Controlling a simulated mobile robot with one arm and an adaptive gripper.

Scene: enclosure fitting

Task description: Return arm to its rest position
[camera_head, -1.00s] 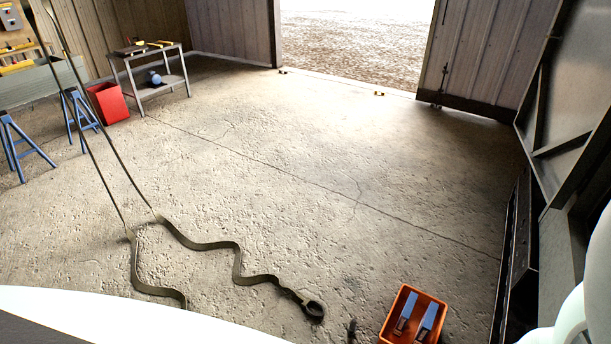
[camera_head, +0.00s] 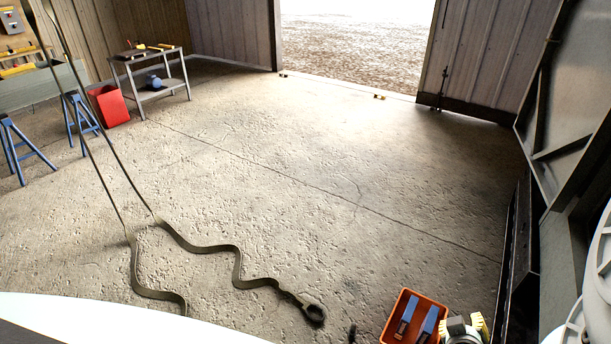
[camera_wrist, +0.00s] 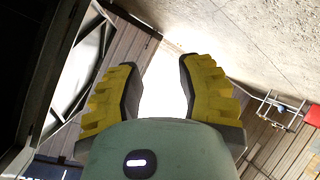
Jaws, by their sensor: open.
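My gripper (camera_wrist: 158,85) shows in the wrist view with its two yellow ribbed fingers spread apart. Nothing is between the fingers; the bright doorway shows in the gap. In the head view my gripper (camera_head: 465,328) is at the bottom right, partly cut off by the frame edge. There it overlaps the right side of an orange bin in the picture. White parts of my arm show along the right edge of the head view.
The orange bin (camera_head: 389,334) with blue-handled items sits on the concrete floor. A dark strap (camera_head: 210,247) lies across the floor. A red bin (camera_head: 108,106), a metal cart (camera_head: 151,93) and blue trestles (camera_head: 22,152) stand at the left. The middle floor is clear; a metal frame stands at right.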

